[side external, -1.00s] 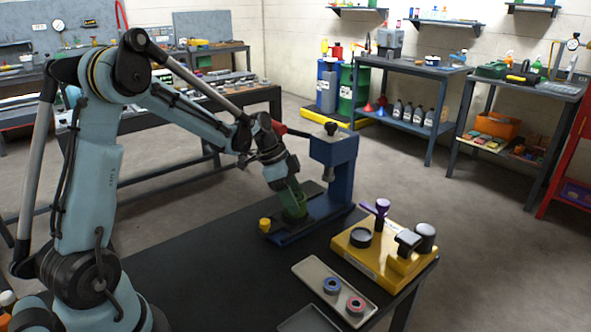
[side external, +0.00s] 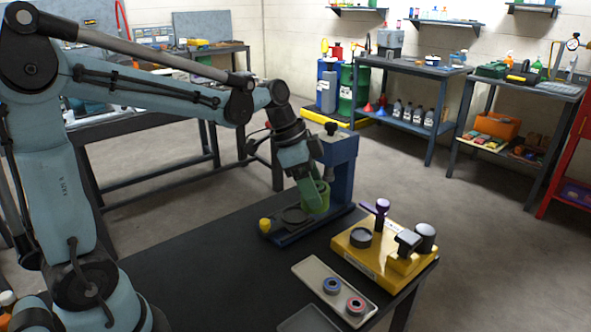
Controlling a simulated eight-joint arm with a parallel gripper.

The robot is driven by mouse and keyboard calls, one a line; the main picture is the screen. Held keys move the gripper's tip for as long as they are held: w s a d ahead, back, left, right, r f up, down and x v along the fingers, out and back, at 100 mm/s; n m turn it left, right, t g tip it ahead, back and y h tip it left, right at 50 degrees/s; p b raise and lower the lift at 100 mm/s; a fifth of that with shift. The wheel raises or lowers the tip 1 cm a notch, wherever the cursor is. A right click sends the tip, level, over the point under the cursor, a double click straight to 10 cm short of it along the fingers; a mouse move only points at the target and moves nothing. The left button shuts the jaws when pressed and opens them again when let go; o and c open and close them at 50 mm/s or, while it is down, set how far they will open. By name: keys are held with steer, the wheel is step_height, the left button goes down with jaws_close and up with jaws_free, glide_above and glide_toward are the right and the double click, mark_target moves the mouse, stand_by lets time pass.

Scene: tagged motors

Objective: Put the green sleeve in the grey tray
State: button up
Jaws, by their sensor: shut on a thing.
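The green sleeve (side external: 316,197) is held in my gripper (side external: 311,184), above the blue press (side external: 340,165) base and a little right of its round dark seat (side external: 295,216). The sleeve looks clear of the seat and slightly tilted. My gripper is shut on it; the fingertips are partly hidden against the sleeve. A grey tray (side external: 312,276) lies on the dark table with a blue ring (side external: 332,285) and a red ring (side external: 355,306) in it. A second, darker grey tray (side external: 309,320) is cut off at the bottom edge.
A yellow fixture (side external: 368,258) with a purple-topped clamp (side external: 381,212) and dark cylinders stands right of the press. A yellow knob (side external: 265,225) sits at the press base's left end. The dark table (side external: 210,270) is clear on the left.

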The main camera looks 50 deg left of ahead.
mark_target(324, 193)
steer(key=shift+s+d+r, duration=0.1)
steer(key=shift+d+r, duration=0.3)
steer(key=shift+r, duration=1.35)
steer(key=shift+d, duration=0.1)
steer(key=shift+s+d, duration=0.2)
steer(key=shift+d, duration=0.15)
steer(key=s+d+f+m+g+h, duration=0.1)
steer(key=s+d+f+m, duration=0.1)
steer(key=s+d, duration=0.9)
steer(key=s+d+f+m, duration=0.25)
steer(key=s+d, duration=0.55)
steer(key=s, duration=0.4)
steer(key=w+a+f, duration=0.2)
steer(key=w, duration=0.1)
steer(key=w+a+f, duration=0.2)
steer(key=w, duration=0.1)
steer(key=w+a+f, duration=0.2)
steer(key=w+f, duration=0.1)
steer(key=shift+w+f, duration=0.1)
steer(key=shift+w, duration=0.25)
steer(key=shift+g, duration=0.3)
steer(key=shift+f, duration=2)
